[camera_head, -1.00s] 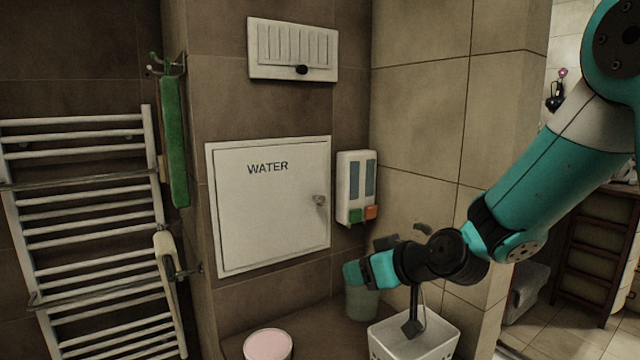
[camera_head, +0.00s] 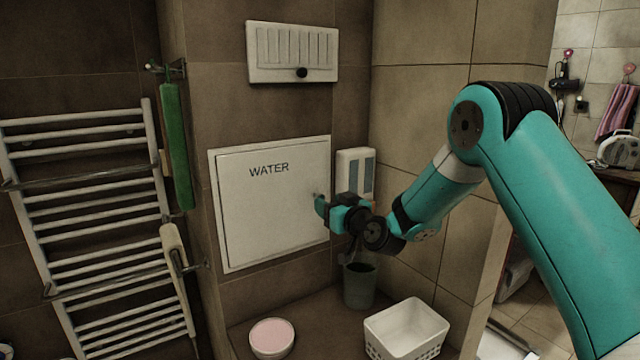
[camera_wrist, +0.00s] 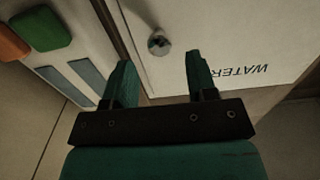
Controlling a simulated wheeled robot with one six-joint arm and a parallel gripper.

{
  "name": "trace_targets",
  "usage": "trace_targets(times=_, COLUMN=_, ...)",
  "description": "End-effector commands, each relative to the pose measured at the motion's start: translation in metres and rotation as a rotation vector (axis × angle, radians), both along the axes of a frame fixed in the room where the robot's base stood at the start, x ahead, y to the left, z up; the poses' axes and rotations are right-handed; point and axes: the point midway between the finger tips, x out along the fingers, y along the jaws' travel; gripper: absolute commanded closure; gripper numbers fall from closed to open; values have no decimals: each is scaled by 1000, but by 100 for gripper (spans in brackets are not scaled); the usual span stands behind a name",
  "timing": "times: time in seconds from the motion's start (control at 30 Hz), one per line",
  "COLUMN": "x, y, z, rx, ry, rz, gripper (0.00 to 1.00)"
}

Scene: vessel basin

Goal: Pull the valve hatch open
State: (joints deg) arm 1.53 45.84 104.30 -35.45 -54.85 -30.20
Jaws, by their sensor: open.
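The valve hatch (camera_head: 262,215) is a white square panel in a white frame, marked "WATER", on the brown tiled wall. It looks shut. Its small round metal knob shows in the wrist view (camera_wrist: 159,43), just beyond my fingertips and between their lines. In the head view my gripper (camera_head: 322,205) is at the hatch's right edge and mostly hides the knob. In the wrist view my gripper (camera_wrist: 160,72) has its two teal fingers apart with nothing between them. The hatch lettering (camera_wrist: 240,72) appears upside down there.
A soap dispenser (camera_head: 356,168) is on the wall right beside my gripper. A grey-green cup (camera_head: 360,288), a white basket (camera_head: 405,325) and a pink-topped round container (camera_head: 271,338) stand on the ledge below. A towel rail (camera_head: 95,210) is at the left. A white vent panel (camera_head: 292,52) is above.

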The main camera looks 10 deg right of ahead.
Motion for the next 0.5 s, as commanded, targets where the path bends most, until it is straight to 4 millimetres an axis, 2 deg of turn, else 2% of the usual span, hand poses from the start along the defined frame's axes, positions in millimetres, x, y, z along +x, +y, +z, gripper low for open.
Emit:
trace_targets(times=0.03, x=10, y=4, z=5, rx=-1, ry=0, rz=3, gripper=48)
trace_targets(times=0.2, x=35, y=12, z=3, rx=0, ry=0, rz=2, gripper=48)
trace_targets(times=0.5, x=49, y=16, z=-1, rx=0, ry=1, rz=0, gripper=48)
